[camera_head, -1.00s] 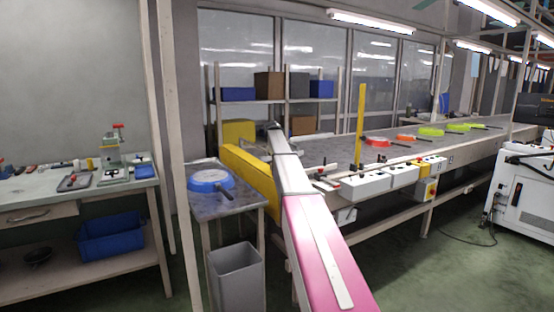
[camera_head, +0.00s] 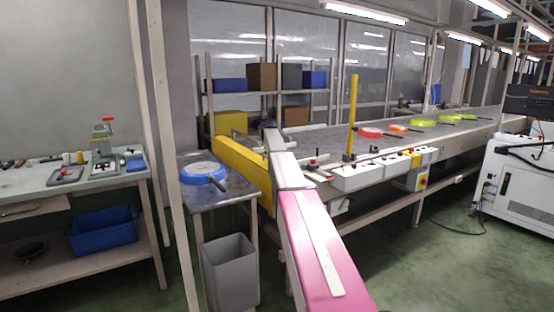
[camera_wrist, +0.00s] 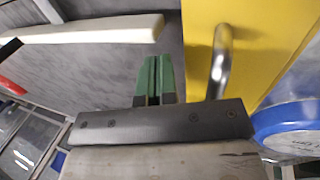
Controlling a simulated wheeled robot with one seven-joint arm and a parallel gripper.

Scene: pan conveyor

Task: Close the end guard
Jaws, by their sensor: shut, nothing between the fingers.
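The end guard is a long yellow panel (camera_head: 243,176) at the near left end of the conveyor (camera_head: 320,136). In the wrist view the yellow guard (camera_wrist: 262,45) fills the upper right, with a curved metal handle (camera_wrist: 220,62) on its face. My gripper (camera_wrist: 153,68) has green fingers, shut and empty. They lie just left of the handle in the picture, apart from it as far as I can tell. In the head view my arm hides the fingers and part of the guard.
A blue pan (camera_head: 203,171) lies on a small metal table (camera_head: 235,193) left of the guard; the pan also shows in the wrist view (camera_wrist: 290,120). A grey bin (camera_head: 230,272) stands below. White control boxes (camera_head: 357,177) and a yellow post (camera_head: 353,118) line the conveyor's near side.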

